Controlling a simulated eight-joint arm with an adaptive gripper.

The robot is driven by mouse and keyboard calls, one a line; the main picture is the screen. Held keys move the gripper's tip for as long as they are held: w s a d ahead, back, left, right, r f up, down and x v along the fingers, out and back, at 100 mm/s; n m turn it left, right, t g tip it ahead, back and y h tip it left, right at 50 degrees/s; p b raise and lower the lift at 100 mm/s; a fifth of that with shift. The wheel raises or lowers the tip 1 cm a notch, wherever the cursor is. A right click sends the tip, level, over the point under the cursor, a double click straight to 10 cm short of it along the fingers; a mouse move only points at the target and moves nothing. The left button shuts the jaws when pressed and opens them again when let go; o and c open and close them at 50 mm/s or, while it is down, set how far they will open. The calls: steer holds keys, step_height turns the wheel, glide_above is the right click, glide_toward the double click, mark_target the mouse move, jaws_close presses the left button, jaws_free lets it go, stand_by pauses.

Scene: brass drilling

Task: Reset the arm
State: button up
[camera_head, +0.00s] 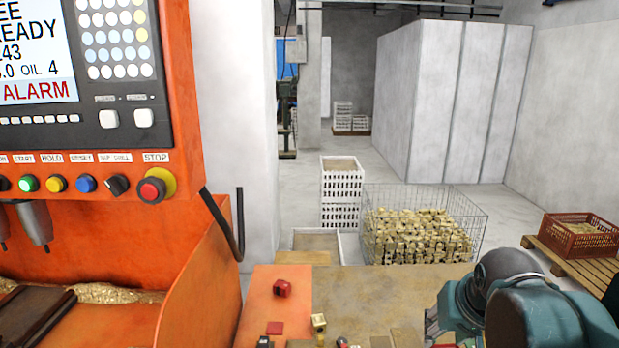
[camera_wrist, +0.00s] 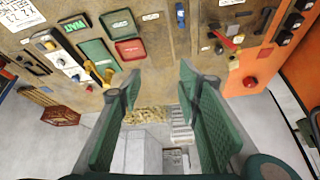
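My arm (camera_head: 540,310) shows at the lower right of the head view, over the right part of the workbench, bent with its teal links close to the camera. The fingers of my gripper are mostly hidden there behind my own links. In the wrist view my gripper (camera_wrist: 155,87) has its two green-padded fingers well apart.
The orange machine (camera_head: 185,260) with its control panel stands on the left. A red object (camera_head: 282,288) and a brass part (camera_head: 319,324) are on the bench. A wire basket (camera_head: 478,228) of brass parts stands behind it. In the wrist view a green tray (camera_wrist: 100,52) and a red tray (camera_wrist: 131,49) show.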

steer(key=s+a+f+n+t, duration=0.1)
steer(key=s+a+f+n, duration=0.1)
steer(key=s+a, duration=0.4)
steer(key=shift+s+a+f+n+t+y, duration=0.3)
steer(key=shift+a+y, duration=0.1)
steer(key=shift+a, duration=0.15)
steer(key=shift+w+r, duration=0.1)
stand_by(2.8)
